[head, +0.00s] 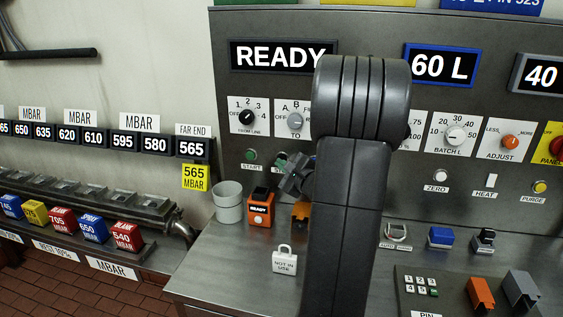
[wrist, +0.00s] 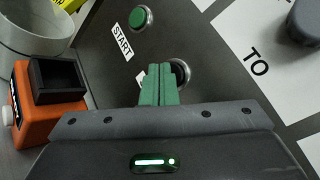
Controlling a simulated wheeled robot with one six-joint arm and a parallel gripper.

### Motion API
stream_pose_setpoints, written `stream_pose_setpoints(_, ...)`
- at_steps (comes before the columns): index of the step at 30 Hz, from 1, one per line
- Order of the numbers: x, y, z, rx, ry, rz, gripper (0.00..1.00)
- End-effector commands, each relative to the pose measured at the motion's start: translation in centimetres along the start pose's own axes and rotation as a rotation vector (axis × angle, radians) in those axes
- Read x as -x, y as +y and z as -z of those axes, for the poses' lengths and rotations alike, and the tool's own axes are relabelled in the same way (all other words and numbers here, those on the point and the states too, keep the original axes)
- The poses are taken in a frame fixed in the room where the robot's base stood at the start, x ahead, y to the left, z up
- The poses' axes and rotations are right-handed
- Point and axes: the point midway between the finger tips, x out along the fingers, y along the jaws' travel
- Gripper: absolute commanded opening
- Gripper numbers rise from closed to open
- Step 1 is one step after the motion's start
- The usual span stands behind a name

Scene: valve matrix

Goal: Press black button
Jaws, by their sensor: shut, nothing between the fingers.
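A dark round button in a silver ring (wrist: 183,72) is on the grey panel in the wrist view, just beyond my fingertips and partly hidden by them. It looks black. My gripper (wrist: 160,68) has its green fingers shut together, empty, pointing at the panel. The tips overlap the left side of the button in the picture; I cannot tell whether they touch it. In the head view my gripper (head: 281,159) is at the panel, just right of the START button, and my arm hides part of it. The black button is not clear there.
A green START button (wrist: 139,18) is up and left of my fingers. An orange box with a black top (wrist: 48,100) and a grey cup (wrist: 35,30) stand left on the bench. Knobs, including the A/B dial (head: 295,121), sit above my gripper.

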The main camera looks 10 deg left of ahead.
Motion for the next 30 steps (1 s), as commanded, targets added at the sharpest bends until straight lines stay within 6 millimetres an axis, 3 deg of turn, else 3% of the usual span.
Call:
stream_pose_setpoints(14,0.6,0.5,-0.4,-0.001,0.000,-0.001,0.00)
stream_pose_setpoints(30,3.9,2.9,-2.7,0.001,0.000,0.000,0.00)
